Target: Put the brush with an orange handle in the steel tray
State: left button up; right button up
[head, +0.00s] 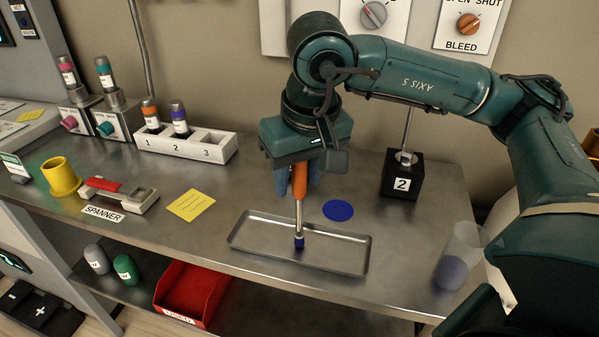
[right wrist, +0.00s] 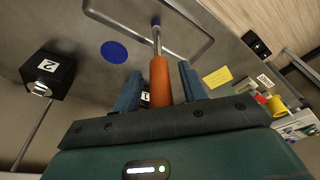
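The brush has an orange handle (head: 300,181), a metal shaft and a dark blue tip. It is near upright, handle up, its tip over the floor of the steel tray (head: 363,257); I cannot tell whether the tip touches. My right gripper (head: 298,183) is above the tray, pointing down. In the right wrist view, the orange handle (right wrist: 159,80) is between the blue fingers of my right gripper (right wrist: 160,78), with a gap showing on each side, so the gripper is open around it. The tray also shows there (right wrist: 203,50). My left gripper is not in view.
A blue disc (head: 338,210) lies behind the tray, and a black block marked 2 (head: 402,178) is behind right. A clear cup (head: 459,255) stands at the right. A yellow note (head: 191,204) and spanner holder (head: 120,194) are left. A red bin (head: 191,293) is below.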

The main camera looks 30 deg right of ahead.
jog(key=shift+r, duration=0.2)
jog(key=p+v, duration=0.1)
jog(key=v, duration=1.1)
